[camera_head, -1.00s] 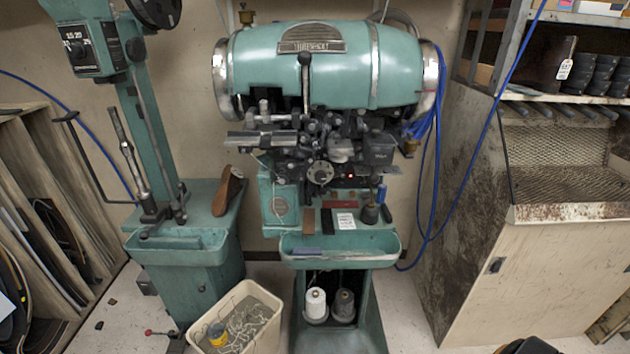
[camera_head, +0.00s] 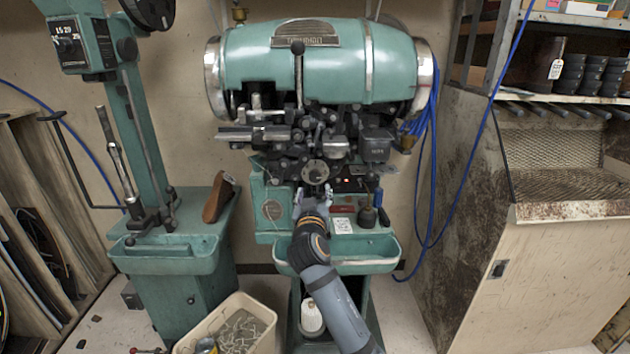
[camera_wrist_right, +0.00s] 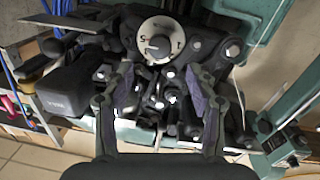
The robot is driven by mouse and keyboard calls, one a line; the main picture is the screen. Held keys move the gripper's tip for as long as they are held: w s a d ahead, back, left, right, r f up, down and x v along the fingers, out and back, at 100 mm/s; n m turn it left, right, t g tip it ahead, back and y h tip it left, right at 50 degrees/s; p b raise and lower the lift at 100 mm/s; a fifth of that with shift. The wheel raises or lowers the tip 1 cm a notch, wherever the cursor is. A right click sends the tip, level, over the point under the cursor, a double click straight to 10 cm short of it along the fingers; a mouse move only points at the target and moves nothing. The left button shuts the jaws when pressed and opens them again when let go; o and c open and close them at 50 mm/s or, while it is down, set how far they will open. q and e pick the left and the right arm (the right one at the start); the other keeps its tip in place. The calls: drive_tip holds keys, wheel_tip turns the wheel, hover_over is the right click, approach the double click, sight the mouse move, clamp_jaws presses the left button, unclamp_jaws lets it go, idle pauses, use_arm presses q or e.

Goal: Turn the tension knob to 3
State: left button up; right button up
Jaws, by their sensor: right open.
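The tension knob (camera_head: 316,171) is a round pale dial low on the front of the green stitching machine (camera_head: 320,65). In the right wrist view the dial (camera_wrist_right: 160,39) shows a dark pointer knob at its centre and a few numbers at its rim, seen upside down. Which number the pointer marks is too small to tell. My right gripper (camera_head: 312,192) is just below the dial in the head view. In the right wrist view the gripper (camera_wrist_right: 162,74) is open, its two fingers apart, with nothing between them and the dial beyond the tips. My left gripper is not in view.
Dark levers and metal parts crowd around the dial. A green tray (camera_head: 365,264) juts out below it. A second green machine (camera_head: 170,262) stands on the left, with a bin of scraps (camera_head: 240,325) on the floor. Blue hoses (camera_head: 427,190) hang to the right.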

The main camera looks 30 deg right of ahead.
sight(315, 179)
drive_tip(key=p+x, duration=0.1)
drive_tip(key=x, duration=0.7)
drive_tip(key=shift+w+d, duration=0.2)
drive_tip(key=shift+w, duration=0.1)
drive_tip(key=shift+f, duration=0.1)
drive_tip(key=c, duration=1.1)
